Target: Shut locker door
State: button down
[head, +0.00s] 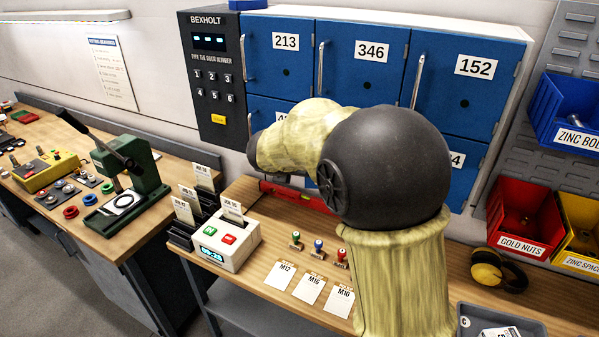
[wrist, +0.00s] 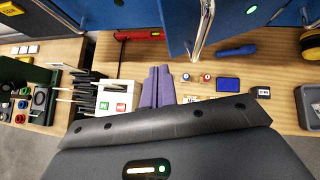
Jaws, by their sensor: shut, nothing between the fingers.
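The blue locker bank (head: 312,18) stands at the back of the bench, with doors 213 (head: 270,52), 346 (head: 350,75) and 152 (head: 462,95) in its upper row, all looking shut. My arm covers much of the lower row in the head view. In the wrist view a lower blue door (wrist: 183,22) juts out over the bench, standing open, with a metal handle (wrist: 204,28) by its free edge. Its number is hidden. My gripper (wrist: 160,70) is shut and empty, its purple fingers left of and apart from that door. The head view hides the gripper behind my arm.
A keypad panel (head: 214,75) is left of the lockers. A red level (head: 300,196), a white button box (head: 225,240), stamps (head: 318,247) and cards (head: 309,287) occupy the bench. Ear muffs (head: 498,270) and a grey tray (head: 500,318) lie right.

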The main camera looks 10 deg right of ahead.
jog(key=s+d+f+m+g+y+b, duration=0.1)
jog(key=s+d+f+m+g, duration=0.1)
jog(key=s+f+m, duration=0.3)
jog(key=s+d+f+m+g+y+b, duration=0.1)
jog(key=s+d+f+m, duration=0.4)
jog(key=s+m, duration=0.7)
jog(key=s+d+f+m+g+y+b, duration=0.1)
jog(key=s+f+m, duration=0.6)
jog(key=m, duration=0.8)
jog(key=s+d+g+b, duration=0.1)
jog(key=s+d+g, duration=0.1)
jog(key=shift+s+d, duration=0.15)
jog(key=shift+s, duration=0.15)
jog(key=shift+f, duration=0.1)
jog(key=shift+w, duration=0.1)
